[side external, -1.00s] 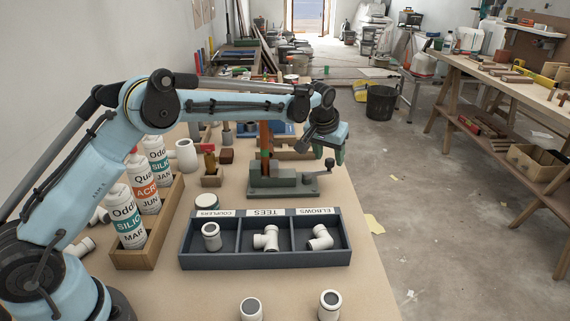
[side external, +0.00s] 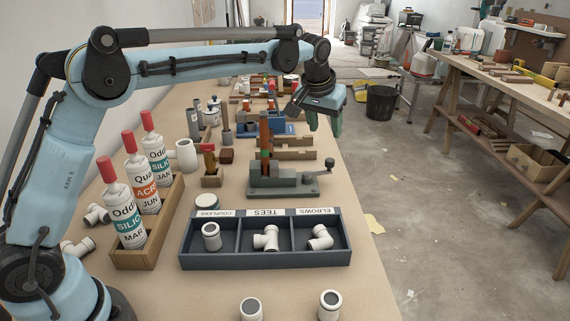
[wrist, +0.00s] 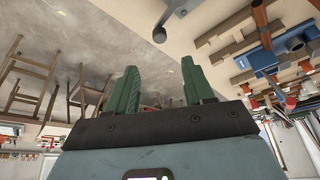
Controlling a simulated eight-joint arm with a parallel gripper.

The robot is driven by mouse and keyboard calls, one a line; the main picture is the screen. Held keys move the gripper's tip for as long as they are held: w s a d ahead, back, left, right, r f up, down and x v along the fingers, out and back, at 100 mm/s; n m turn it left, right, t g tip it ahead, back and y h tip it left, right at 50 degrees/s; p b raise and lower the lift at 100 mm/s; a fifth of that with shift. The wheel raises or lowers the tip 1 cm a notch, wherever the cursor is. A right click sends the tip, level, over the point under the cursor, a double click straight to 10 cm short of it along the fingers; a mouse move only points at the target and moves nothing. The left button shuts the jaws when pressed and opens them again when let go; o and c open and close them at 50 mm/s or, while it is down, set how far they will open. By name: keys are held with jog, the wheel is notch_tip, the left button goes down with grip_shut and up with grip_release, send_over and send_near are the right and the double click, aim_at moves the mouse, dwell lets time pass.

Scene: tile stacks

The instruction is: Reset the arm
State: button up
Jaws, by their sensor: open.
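My gripper (side external: 311,117) is up in the air past the right edge of the bench, beyond the grey sorting tray. In the wrist view my gripper (wrist: 160,95) shows two green fingers spread apart with nothing between them. The tray (side external: 265,262) has three compartments labelled couplers, tees and elbows. A white coupler (side external: 211,237) stands in the left one, a white tee (side external: 266,238) lies in the middle one, and a white elbow (side external: 320,238) lies in the right one.
A green clamp-like fixture with a lever (side external: 283,185) stands behind the tray. A wooden box (side external: 143,255) of sealant tubes stands at left. Two white fittings, one at the front (side external: 251,309) and one to its right (side external: 330,304), stand on the bench. Open floor lies right of the bench.

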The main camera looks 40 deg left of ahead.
jog(key=s+a+r, duration=0.2)
jog(key=s+r, duration=0.2)
jog(key=s, duration=0.4)
jog(key=s+f+m+t, duration=0.1)
jog(key=s+f, duration=0.2)
jog(key=s, duration=0.7)
jog(key=s+a+f+m+t, duration=0.1)
jog(key=s+f, duration=0.3)
jog(key=s, duration=0.6)
jog(key=shift+s+a+f+t+h, duration=0.2)
jog(key=shift+s+t+h, duration=0.1)
jog(key=shift+s+h, duration=0.1)
